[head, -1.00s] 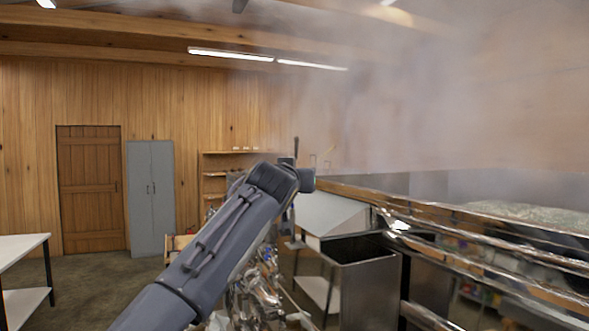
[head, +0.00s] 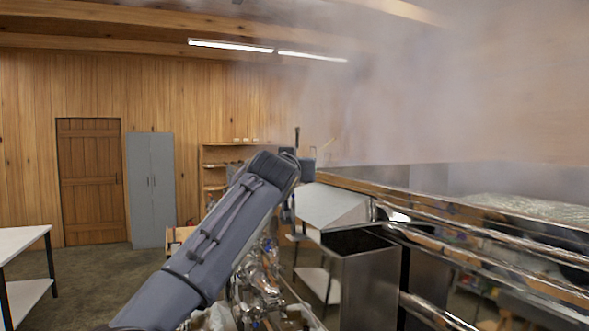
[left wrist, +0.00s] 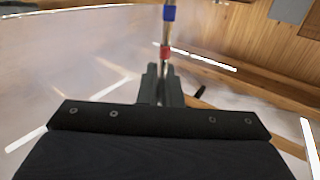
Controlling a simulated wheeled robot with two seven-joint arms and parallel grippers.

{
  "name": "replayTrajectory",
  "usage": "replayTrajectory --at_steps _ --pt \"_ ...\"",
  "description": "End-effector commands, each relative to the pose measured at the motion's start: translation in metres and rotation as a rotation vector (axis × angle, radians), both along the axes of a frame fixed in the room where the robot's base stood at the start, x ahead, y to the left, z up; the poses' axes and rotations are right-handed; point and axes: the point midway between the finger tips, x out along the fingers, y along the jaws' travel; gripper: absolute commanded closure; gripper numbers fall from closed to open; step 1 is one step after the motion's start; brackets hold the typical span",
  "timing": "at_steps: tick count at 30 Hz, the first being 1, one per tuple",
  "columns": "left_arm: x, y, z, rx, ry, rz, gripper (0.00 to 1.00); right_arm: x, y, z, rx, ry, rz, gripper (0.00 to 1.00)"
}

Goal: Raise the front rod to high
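In the left wrist view, a thin metal rod (left wrist: 167,33) with a blue band and a red band below it runs up from between my left gripper's (left wrist: 161,84) fingers. The two grey fingers stand close on either side of it, and it appears gripped. The fingertips partly hide its lower part. In the head view, my left arm reaches from the lower left towards the evaporator's left end. The gripper there is small and mostly hidden behind the wrist; a dark upright stick (head: 297,138) shows above it. My right gripper is not in view.
The shiny metal evaporator (head: 470,222) fills the right side, with steam above it. A dark open metal box (head: 367,283) stands at its near left end. A white table (head: 20,242) is at far left, a grey cabinet (head: 151,190) at the back. The floor between is clear.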

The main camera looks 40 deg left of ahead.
Motion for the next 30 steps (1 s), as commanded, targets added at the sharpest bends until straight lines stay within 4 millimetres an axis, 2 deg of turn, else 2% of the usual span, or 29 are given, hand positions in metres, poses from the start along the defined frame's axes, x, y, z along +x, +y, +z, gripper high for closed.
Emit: replayTrajectory --at_steps 3,6,15,21,30 --pt "0.000 0.000 0.017 -0.001 -0.006 0.001 1.00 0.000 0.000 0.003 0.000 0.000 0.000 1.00" --pt "0.000 0.000 0.023 -0.001 -0.004 -0.001 1.00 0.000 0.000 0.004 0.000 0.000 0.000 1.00" --pt "-0.002 0.000 0.028 0.003 -0.009 0.000 1.00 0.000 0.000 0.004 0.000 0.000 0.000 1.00" --pt "-0.002 0.000 0.028 0.003 -0.009 -0.001 0.73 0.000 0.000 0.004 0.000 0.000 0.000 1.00" --pt "-0.003 -0.001 0.025 0.001 -0.004 -0.001 0.73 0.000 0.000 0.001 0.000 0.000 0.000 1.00"
